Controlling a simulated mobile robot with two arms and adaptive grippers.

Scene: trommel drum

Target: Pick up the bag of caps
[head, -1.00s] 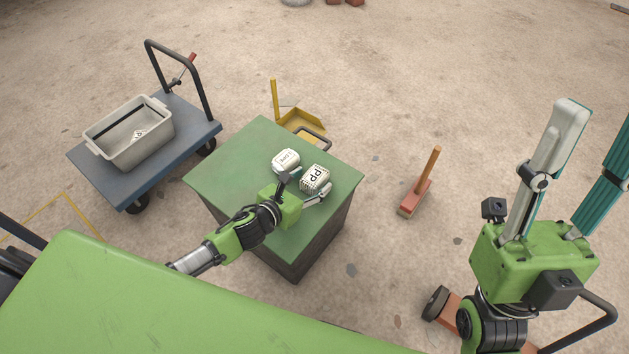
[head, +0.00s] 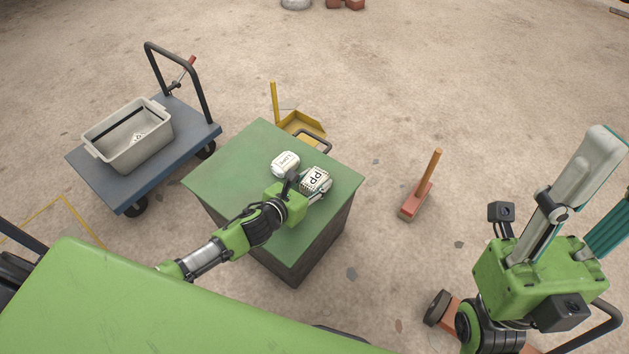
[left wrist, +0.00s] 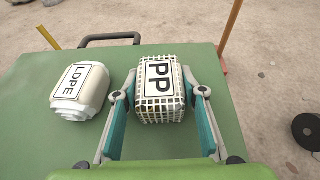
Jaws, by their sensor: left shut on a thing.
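The bag of caps (head: 316,180) is a white netted block with a black "PP" label, on the right part of the green cart top (head: 232,168). It also shows in the left wrist view (left wrist: 160,88), upright between the fingers. My left gripper (head: 308,184) is shut on it, one teal-lined finger against each side, as the left wrist view (left wrist: 161,96) shows. The bag appears to rest on the top; its underside is hidden. My right gripper (head: 603,192) is at the right edge, empty, its fingers apart and partly cut off.
A white bundle labelled "LDPE" (left wrist: 80,92) lies close left of the bag. A blue trolley (head: 88,168) with a grey tub (head: 148,158) stands to the left. A yellow dustpan (head: 302,122) and a broom (head: 418,196) are on the floor. The cart's left side is clear.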

